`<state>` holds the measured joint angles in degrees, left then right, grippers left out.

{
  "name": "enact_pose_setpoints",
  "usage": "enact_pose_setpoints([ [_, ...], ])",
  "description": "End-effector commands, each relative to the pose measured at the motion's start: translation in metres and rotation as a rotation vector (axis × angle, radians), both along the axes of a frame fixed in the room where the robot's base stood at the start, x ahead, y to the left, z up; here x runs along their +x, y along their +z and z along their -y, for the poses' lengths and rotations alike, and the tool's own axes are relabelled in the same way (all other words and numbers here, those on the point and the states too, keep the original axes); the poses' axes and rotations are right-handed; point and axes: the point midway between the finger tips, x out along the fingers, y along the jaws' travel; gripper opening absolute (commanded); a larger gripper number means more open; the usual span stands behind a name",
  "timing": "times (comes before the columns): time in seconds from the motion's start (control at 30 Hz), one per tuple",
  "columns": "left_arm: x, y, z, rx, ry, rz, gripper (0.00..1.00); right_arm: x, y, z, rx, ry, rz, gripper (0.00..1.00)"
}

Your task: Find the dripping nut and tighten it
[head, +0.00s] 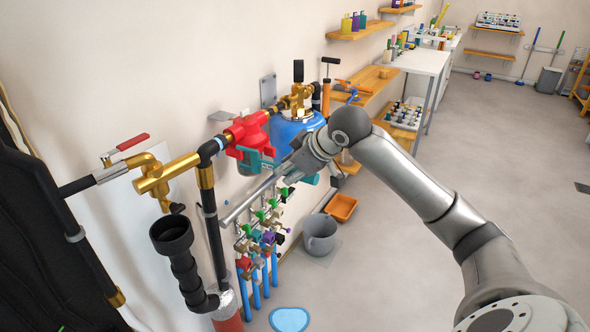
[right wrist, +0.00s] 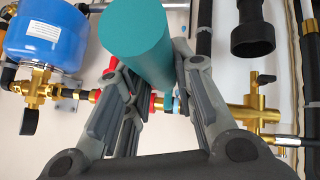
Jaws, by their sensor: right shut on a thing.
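My right gripper (head: 284,172) is beside the pipework on the wall, in front of the red fitting (head: 247,130). It is shut on a teal tool (head: 256,159), whose jaw-like end shows left of the fingers. In the right wrist view, the tool's thick round teal handle (right wrist: 138,40) rises between the two fingers. The manifold (head: 230,216), a grey bar with several small coloured valves and blue pipes, hangs just below the gripper. A light blue puddle-like patch (head: 290,319) lies on the floor below. I cannot tell which nut drips. My left gripper is out of view.
A blue tank (head: 290,130) with brass fittings stands behind the gripper; it also shows in the right wrist view (right wrist: 45,38). A brass valve (head: 153,180) and black drain pipe (head: 185,270) are at left. A grey bucket (head: 320,236) and orange tray (head: 342,207) stand on the floor. Open floor lies right.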

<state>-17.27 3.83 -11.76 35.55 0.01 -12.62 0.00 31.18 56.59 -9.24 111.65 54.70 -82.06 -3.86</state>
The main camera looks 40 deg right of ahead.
Motion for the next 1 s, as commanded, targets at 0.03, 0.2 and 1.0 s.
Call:
enact_pose_setpoints([
  [0.03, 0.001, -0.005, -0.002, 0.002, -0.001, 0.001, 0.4, 0.002, 0.008, 0.005, -0.002, 0.003, 0.003, 0.0],
  [0.2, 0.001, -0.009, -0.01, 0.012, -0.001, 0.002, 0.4, 0.001, 0.022, 0.013, -0.004, 0.015, -0.008, 0.0],
  [1.0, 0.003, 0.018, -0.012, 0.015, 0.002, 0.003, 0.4, 0.012, 0.03, 0.01, 0.001, 0.016, -0.01, 0.0],
])
